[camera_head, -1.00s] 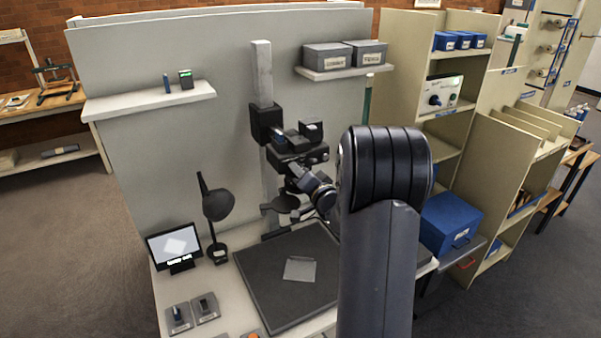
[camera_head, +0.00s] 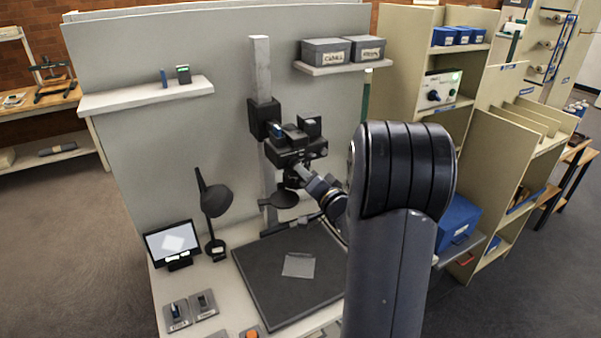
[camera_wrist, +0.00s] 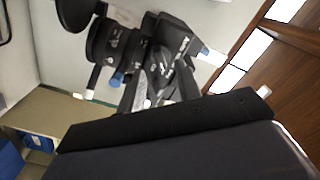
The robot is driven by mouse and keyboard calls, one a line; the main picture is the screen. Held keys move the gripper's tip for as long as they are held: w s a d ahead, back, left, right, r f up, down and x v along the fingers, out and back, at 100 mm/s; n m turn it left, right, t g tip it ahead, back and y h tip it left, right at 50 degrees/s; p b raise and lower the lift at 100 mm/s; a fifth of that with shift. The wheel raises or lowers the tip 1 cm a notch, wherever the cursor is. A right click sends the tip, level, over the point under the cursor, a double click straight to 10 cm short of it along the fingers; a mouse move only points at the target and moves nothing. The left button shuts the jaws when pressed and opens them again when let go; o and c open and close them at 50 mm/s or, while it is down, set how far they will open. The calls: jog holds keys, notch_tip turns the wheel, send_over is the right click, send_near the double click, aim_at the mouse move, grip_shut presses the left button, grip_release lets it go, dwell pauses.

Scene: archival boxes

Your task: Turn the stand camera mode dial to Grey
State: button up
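The stand camera (camera_head: 296,148) is a black body on an upright grey column (camera_head: 262,75) against the panel. In the wrist view its dark body and ringed lens (camera_wrist: 112,45) fill the upper middle, with small blue knobs on it. The mode dial and its setting cannot be made out. My gripper (camera_wrist: 158,84) reaches up close against the camera's underside; I cannot tell whether it touches. Its fingers blend with the dark camera parts, so their opening is unclear. In the head view my arm partly hides it.
A small monitor (camera_head: 173,244) shows a pale diamond and unreadable text. A black lamp (camera_head: 214,200) stands beside it. A transparent sheet (camera_head: 299,265) lies on the dark baseboard (camera_head: 262,285). Grey boxes (camera_head: 326,52) sit on the upper shelf. Tan shelving stands at right.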

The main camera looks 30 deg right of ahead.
jog(key=s, duration=0.6)
jog(key=shift+s+b, duration=0.2)
jog(key=shift+b, duration=0.25)
jog(key=shift+w, duration=0.1)
jog(key=w+p, duration=0.2)
jog(key=w, duration=0.8)
jog(key=shift+w, duration=0.35)
jog(key=shift+s+a, duration=0.1)
jog(key=s+b, duration=0.2)
jog(key=s, duration=0.9)
jog(key=w+n+b, duration=0.3)
jog(key=w+n, duration=0.8)
jog(key=n, duration=0.9)
